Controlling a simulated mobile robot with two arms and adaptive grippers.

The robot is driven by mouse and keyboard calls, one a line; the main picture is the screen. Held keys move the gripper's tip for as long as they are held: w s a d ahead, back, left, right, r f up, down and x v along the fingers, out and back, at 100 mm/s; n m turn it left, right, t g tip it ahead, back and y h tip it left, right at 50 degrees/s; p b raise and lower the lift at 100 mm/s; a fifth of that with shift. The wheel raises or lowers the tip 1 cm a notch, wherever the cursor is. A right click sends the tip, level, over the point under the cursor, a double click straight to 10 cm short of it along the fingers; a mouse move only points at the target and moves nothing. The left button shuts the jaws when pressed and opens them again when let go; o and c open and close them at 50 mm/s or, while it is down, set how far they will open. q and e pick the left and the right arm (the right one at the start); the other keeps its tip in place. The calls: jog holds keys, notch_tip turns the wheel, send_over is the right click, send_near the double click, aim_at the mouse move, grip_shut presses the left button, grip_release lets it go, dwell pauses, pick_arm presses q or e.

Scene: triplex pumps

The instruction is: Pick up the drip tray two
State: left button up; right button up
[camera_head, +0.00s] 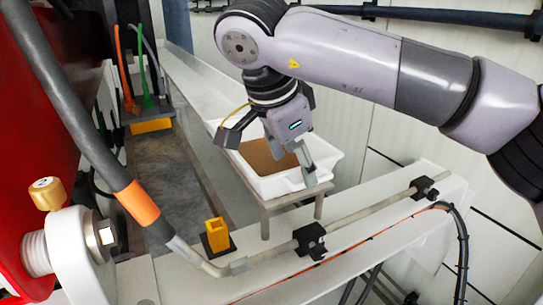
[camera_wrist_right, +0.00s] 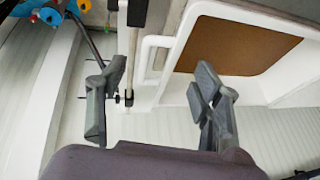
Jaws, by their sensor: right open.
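The drip tray (camera_head: 285,185) is a white, rectangular tray with a brown bottom. It sits on a light, narrow stand in the middle of the head view. My right gripper (camera_head: 272,150) is over the tray, fingers spread, with nothing between them that I can see gripped. In the right wrist view, the tray's white wall and slotted handle (camera_wrist_right: 150,62) show beyond the open fingers of the gripper (camera_wrist_right: 158,105), between them in the picture. I cannot tell whether a finger touches the tray. My left gripper is not in view.
A pipe (camera_head: 355,210) with black clamps runs along the white beam in front of the tray. A yellow block (camera_head: 216,235) on a black base stands left of the stand. Red machinery and a grey hose with an orange band (camera_head: 137,203) fill the left side.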

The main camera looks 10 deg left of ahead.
jog(key=p+x, duration=0.1)
jog(key=x, duration=0.4)
jog(key=shift+d+f, duration=0.2)
jog(key=shift+f, duration=0.1)
grip_shut()
dwell(0.6)
